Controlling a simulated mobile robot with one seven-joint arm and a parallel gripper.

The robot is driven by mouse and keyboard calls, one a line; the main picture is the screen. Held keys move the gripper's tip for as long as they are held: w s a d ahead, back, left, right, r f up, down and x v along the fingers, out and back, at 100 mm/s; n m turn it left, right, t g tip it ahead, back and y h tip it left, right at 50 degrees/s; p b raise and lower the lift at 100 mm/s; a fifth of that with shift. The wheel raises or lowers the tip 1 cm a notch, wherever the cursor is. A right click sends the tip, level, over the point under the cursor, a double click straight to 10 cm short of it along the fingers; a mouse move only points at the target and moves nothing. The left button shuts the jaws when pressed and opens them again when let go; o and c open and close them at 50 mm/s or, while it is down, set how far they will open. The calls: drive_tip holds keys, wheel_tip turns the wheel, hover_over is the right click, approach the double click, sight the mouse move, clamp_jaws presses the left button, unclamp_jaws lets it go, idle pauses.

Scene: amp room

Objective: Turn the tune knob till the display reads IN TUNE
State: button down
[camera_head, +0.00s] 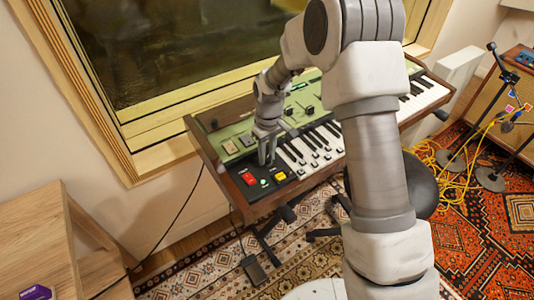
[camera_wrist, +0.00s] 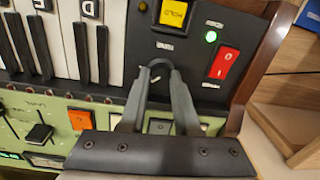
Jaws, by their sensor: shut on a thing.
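The keyboard (camera_head: 240,150) stands under the window, with a black control panel at its left end. My gripper (camera_head: 267,160) reaches down onto that panel. In the wrist view my gripper (camera_wrist: 158,68) is shut on a small dark knob (camera_wrist: 157,66), beside a small printed label. The fingers cover most of the knob, so its pointer cannot be made out. A small lit green strip, perhaps the display, shows at the lower left edge of the wrist view (camera_wrist: 10,155); its text cannot be read.
A red rocker switch (camera_wrist: 223,62), a lit green lamp (camera_wrist: 211,37) and a yellow button (camera_wrist: 173,13) sit close to the knob. White and black keys (camera_wrist: 88,40) lie on the other side. A wooden table (camera_head: 35,240) stands at left; yellow cables (camera_head: 460,175) lie at right.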

sight(268, 157)
drive_tip(key=c, duration=0.6)
unclamp_jaws()
drive_tip(key=shift+r, duration=0.1)
drive_tip(key=shift+w+d+r+p, duration=0.1)
drive_tip(key=shift+r+p, duration=0.6)
drive_tip(key=shift+r, duration=3.65)
drive_tip(key=shift+w+d+r+p, duration=0.1)
drive_tip(key=shift+r+p, duration=0.6)
drive_tip(key=shift+r, duration=3.6)
